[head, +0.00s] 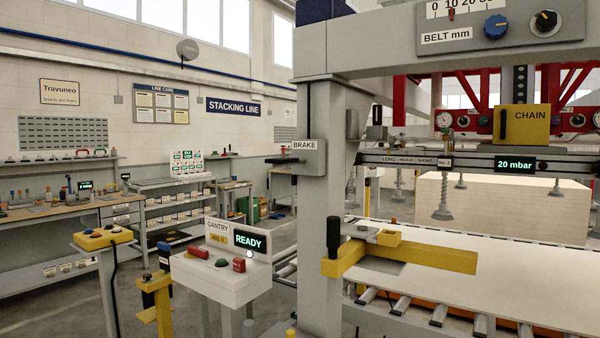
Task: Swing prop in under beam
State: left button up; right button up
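A yellow arm (440,258), which looks like the prop, is at the grey gantry post (325,180), low over the white sheet. A black upright handle (334,232) stands at its left end, and its other end points right. The grey suction beam (400,160) hangs above it, with a clear gap between them. Suction cups (442,213) hang from the beam, above the sheet. I cannot tell whether the yellow arm lies directly under the beam. Neither of my grippers is in view.
A gantry control box (222,285) with a READY display stands left of the post. A yellow stand (157,300) and a yellow button box (102,238) are further left. The white sheet (520,290) lies over a roller conveyor. A pale stack (510,205) stands behind.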

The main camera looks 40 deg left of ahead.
aim_at(339, 259)
jog(key=j, duration=0.6)
jog(key=j+z, duration=0.15)
jog(key=j, duration=0.5)
jog(key=k+j, duration=0.1)
jog(key=j, duration=0.5)
jog(key=j+z, duration=0.1)
jog(key=j, duration=0.5)
jog(key=k+j+z, duration=0.1)
jog(key=j, duration=0.5)
jog(key=k+j, duration=0.1)
jog(key=j, duration=0.5)
jog(key=k+j+z, duration=0.1)
jog(key=j, duration=0.5)
